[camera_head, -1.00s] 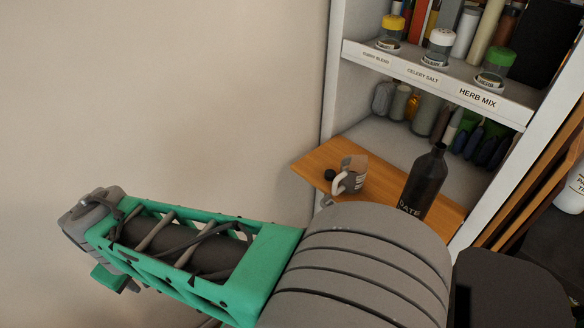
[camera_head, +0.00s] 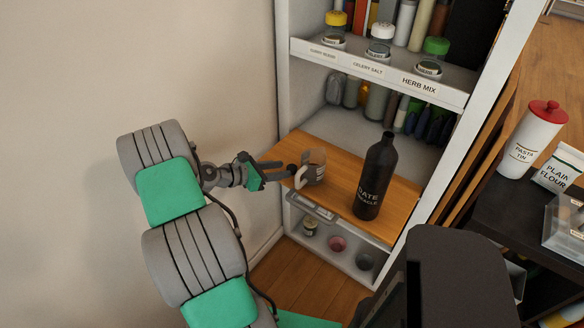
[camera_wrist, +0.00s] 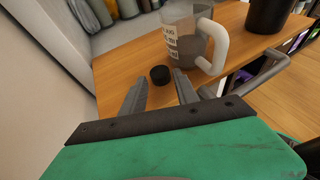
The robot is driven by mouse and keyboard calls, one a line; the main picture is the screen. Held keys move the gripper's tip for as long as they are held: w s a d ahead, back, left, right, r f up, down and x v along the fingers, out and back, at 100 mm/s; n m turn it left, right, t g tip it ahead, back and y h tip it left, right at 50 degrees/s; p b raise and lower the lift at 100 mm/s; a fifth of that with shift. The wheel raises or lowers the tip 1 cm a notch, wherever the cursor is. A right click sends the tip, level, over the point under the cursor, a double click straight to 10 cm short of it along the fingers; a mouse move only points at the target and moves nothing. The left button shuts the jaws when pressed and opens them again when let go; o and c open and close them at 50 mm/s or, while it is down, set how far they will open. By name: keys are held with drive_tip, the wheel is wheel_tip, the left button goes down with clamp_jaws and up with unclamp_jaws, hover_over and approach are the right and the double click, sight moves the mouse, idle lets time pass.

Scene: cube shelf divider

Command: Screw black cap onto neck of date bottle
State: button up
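The black date bottle (camera_head: 374,178) stands upright on the wooden pull-out board, its neck uncapped. Its lower part shows at the top right of the wrist view (camera_wrist: 269,12). In the head view the cap (camera_head: 292,169) is a small dark spot by my fingers. My gripper (camera_wrist: 158,85) is open and empty, its two fingers spread either side of the line to the cap, low over the board's left edge.
The wooden board (camera_head: 336,150) has clear room around the bottle. Spice jars (camera_head: 380,42) stand on the shelf above. A pasta tin (camera_head: 532,138) stands on the dark counter at right.

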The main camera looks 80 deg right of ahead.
sight(289, 169)
drive_tip(key=x, duration=0.3)
drive_tip(key=shift+s+d+f, duration=0.1)
drive_tip(key=shift+f, duration=0.05)
clamp_jaws()
